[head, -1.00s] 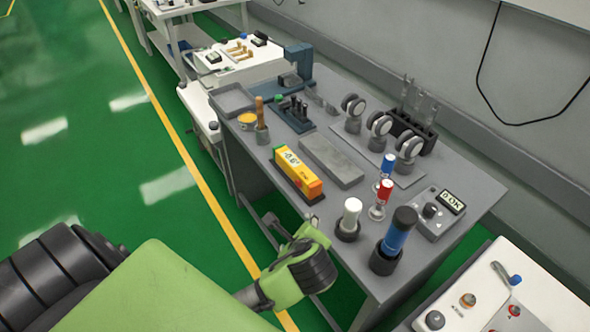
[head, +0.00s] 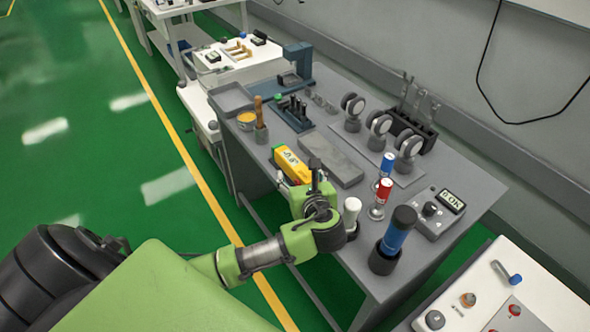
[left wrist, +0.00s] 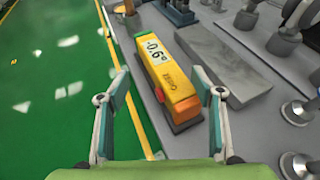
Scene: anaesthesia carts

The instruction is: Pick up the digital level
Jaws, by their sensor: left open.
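The digital level is a yellow bar with an orange end and a small display; it lies on a dark base near the table's left edge. In the head view the digital level (head: 290,162) is partly hidden behind my left gripper (head: 312,180). In the left wrist view the level (left wrist: 166,75) shows whole between the two fingers. My left gripper also shows there (left wrist: 160,98), open and empty, with its fingers spread on either side of the level's near end and apart from it. My right gripper is not in view.
A grey block (head: 333,160) lies just right of the level. A white-topped cylinder (head: 351,212), a red bottle (head: 381,195) and a blue cylinder (head: 397,232) stand nearer on the grey table. Dial gauges (head: 379,125) stand behind. Green floor lies open at left.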

